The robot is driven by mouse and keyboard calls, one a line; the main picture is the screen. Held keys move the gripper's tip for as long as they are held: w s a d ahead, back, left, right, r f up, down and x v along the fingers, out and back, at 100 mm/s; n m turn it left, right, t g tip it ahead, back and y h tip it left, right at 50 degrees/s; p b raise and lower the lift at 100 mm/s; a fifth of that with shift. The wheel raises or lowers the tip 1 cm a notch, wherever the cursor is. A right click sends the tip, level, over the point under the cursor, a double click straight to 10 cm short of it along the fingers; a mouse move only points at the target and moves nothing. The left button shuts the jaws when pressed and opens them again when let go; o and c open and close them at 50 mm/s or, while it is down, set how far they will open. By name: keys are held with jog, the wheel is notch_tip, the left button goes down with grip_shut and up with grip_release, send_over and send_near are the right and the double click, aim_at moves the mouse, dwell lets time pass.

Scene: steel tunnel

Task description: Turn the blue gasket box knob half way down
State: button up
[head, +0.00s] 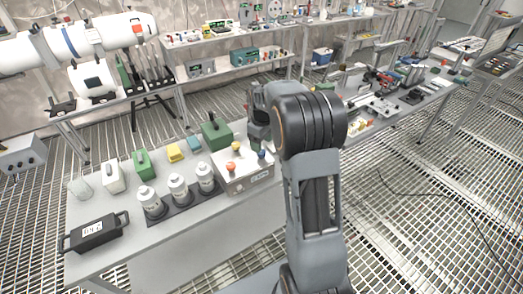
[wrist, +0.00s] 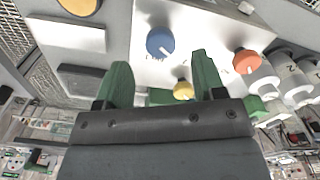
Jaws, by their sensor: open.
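The gasket box is a pale box (head: 248,184) on the near bench, with a white top in the wrist view (wrist: 205,40). Its blue knob (head: 262,154) is at the right of its top, close to my arm. In the wrist view the blue knob (wrist: 160,41) lies beyond my fingertips, between their lines, with a white pointer mark on it. An orange knob (wrist: 247,61) and a yellow knob (wrist: 183,90) share this face. My gripper (wrist: 160,70) is open and empty, its green fingers apart from the blue knob. In the head view my arm partly hides it.
Left of the box stand several white bottles (head: 178,189) on a dark tray. A green box (head: 216,134) stands behind it, and a black case (head: 93,231) lies at the bench's front left. Another bench with tools (head: 385,100) is to the right.

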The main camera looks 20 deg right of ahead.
aim_at(261, 155)
jog(key=shift+f, duration=2.2)
jog(key=c, duration=0.9)
